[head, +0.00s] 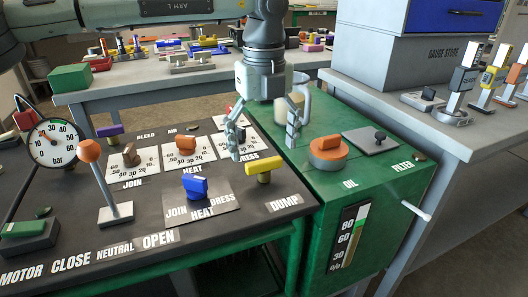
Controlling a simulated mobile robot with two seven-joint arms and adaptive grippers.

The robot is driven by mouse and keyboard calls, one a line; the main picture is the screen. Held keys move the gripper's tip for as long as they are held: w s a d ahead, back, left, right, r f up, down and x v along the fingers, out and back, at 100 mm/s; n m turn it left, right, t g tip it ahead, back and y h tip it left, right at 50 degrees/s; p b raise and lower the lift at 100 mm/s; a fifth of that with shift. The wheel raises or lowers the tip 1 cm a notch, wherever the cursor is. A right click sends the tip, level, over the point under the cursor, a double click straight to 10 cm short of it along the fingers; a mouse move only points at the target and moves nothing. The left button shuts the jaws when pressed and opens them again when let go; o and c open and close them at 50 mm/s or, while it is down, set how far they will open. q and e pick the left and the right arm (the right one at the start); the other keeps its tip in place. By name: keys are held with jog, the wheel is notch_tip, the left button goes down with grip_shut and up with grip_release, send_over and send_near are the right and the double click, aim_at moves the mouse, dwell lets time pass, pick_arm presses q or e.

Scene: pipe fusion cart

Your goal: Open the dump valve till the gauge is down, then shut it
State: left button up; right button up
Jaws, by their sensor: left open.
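The dump valve (264,165) is a short yellow bar handle on a stem, standing at the right end of the dark panel behind the DUMP label (285,203). Its bar lies roughly crosswise in the picture. The round white pressure gauge (54,144), marked in bar, stands at the panel's left edge; its thin needle is too small to read surely. My left gripper (264,150) hangs from above with its fingers spread wide and pointing down, above and behind the yellow handle. It looks empty and apart from the handle. My right gripper is not in view.
An orange-knobbed lever (92,160), a blue selector knob (195,187), an orange dial knob (186,145) and a purple bleed handle (110,131) stand on the panel. A green oil tank (340,190) with an orange cap (328,148) adjoins on the right.

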aim_at(264, 170)
pick_arm(q)
jog(key=shift+f, duration=1.3)
jog(key=c, duration=1.1)
